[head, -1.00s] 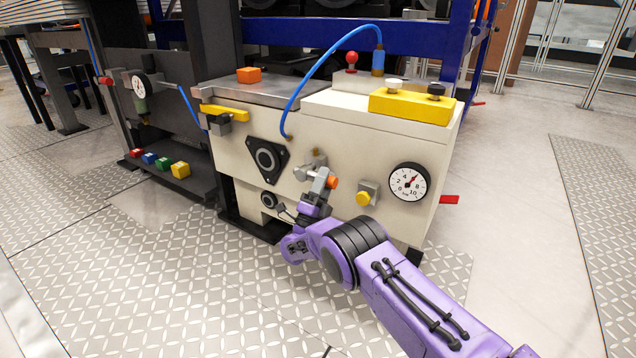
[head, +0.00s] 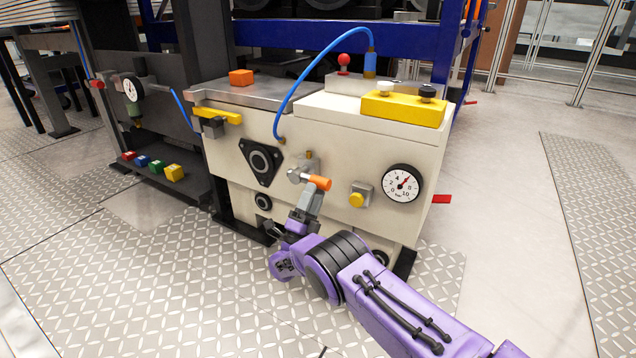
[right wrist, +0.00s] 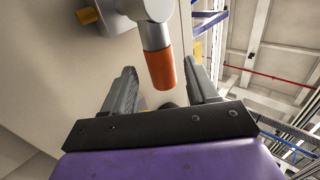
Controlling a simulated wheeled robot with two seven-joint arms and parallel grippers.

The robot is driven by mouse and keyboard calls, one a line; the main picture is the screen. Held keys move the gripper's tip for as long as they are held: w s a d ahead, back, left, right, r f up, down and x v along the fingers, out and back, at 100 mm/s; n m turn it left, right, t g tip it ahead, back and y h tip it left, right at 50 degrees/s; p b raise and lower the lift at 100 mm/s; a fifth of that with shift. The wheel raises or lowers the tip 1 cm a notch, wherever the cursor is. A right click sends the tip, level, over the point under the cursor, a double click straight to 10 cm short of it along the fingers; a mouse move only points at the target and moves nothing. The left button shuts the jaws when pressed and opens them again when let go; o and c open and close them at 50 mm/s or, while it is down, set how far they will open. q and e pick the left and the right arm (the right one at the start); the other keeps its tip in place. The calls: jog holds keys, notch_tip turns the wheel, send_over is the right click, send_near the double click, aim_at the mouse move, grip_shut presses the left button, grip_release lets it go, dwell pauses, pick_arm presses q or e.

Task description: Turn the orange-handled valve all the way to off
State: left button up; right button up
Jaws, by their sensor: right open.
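The valve (head: 297,174) sticks out of the front of the cream drive unit, with a grey body and an orange handle (head: 319,183). The handle points out to the right in the head view. In the right wrist view the orange handle (right wrist: 163,70) hangs from a grey stem between my two fingers, with gaps on both sides. My right gripper (head: 311,194) is open just below and in front of the handle, its fingers not closed on it. My left gripper is not in view.
Close by on the unit's front are a yellow button (head: 358,199), a pressure gauge (head: 402,184) and a black triangular flange (head: 261,162). A blue hose (head: 300,75) arches above the valve. A yellow handle (head: 219,115) juts out at left. The floor at right is clear.

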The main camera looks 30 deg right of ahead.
jog(key=v, duration=0.6)
jog(key=shift+s+a+f+p, duration=0.15)
jog(key=shift+f+p, duration=0.1)
jog(key=shift+p, duration=0.05)
dwell(1.0)
